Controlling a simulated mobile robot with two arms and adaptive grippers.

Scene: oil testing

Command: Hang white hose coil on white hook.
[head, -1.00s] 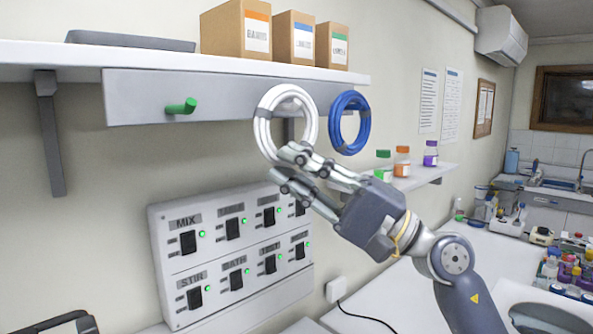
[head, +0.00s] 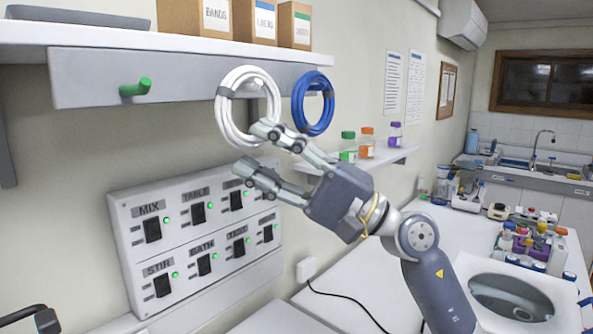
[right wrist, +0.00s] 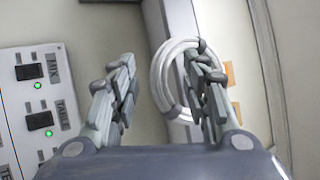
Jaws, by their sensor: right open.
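The white hose coil (head: 222,112) hangs upright in front of the grey rail under the shelf, left of the blue coil. It also shows in the wrist view (right wrist: 158,75), partly behind one finger. The white hook cannot be made out; the coil and rail leave no clear view of it. My right gripper (head: 254,150) is open at the coil's lower edge. Its upper finger overlaps the lower right of the ring, and its lower finger is below the ring. In the wrist view the fingers (right wrist: 162,92) are wide apart. I cannot tell whether the finger touches the coil.
A green hook (head: 136,88) sticks out empty from the grey rail (head: 180,80). A blue coil (head: 299,110) hangs to the right. A switch panel (head: 125,225) is below. Boxes (head: 254,20) stand on the upper shelf, and bottles on a smaller shelf (head: 400,158).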

